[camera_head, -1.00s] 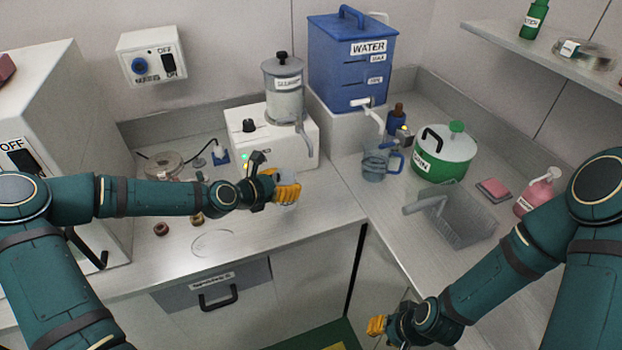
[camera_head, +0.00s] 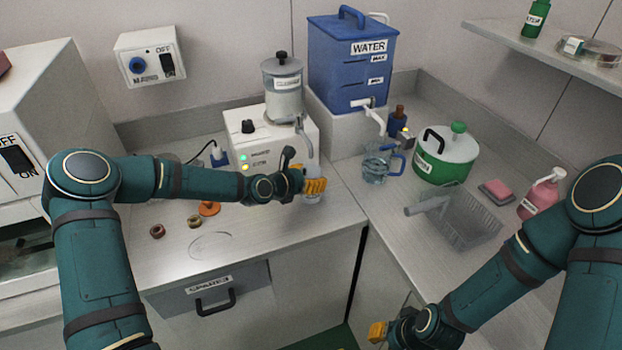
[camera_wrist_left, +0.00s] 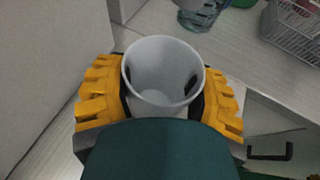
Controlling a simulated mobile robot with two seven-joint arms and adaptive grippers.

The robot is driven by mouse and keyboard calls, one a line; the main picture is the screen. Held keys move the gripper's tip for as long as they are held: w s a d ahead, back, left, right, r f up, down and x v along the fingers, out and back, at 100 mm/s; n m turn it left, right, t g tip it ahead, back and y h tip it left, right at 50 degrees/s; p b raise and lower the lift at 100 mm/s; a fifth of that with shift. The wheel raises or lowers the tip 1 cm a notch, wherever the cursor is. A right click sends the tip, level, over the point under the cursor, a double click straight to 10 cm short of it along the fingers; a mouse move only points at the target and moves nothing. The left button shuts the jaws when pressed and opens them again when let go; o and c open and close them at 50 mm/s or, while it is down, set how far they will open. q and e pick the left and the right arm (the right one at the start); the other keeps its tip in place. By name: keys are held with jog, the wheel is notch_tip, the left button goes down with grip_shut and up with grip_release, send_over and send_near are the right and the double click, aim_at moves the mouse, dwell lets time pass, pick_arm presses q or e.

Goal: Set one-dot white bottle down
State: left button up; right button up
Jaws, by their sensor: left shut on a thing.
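My left gripper (camera_head: 314,186) is shut on a white, open-topped round vessel, taken as the white bottle (camera_wrist_left: 163,68). In the left wrist view its wide open mouth sits between the yellow fingers, and the inside looks empty. In the head view only a pale part of the bottle (camera_head: 313,199) shows by the fingers, over the counter in front of the white dispenser base. No dot shows, and I cannot tell whether its bottom touches the counter. My right gripper (camera_head: 378,332) is low at the front, away from the bottle; its jaw opening is unclear.
The dispenser base (camera_head: 285,150) stands behind the bottle. A clear blue-handled jug (camera_head: 377,168), green pot (camera_head: 444,155) and wire basket (camera_head: 462,222) are to the right. Small rings (camera_head: 158,231) and an orange piece (camera_head: 209,208) lie left. The counter's front middle is clear.

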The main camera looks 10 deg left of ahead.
pick_arm(q)
jog(key=shift+r, duration=0.1)
jog(key=o, duration=1.3)
jog(key=shift+f, duration=0.2)
jog(key=shift+r, duration=0.15)
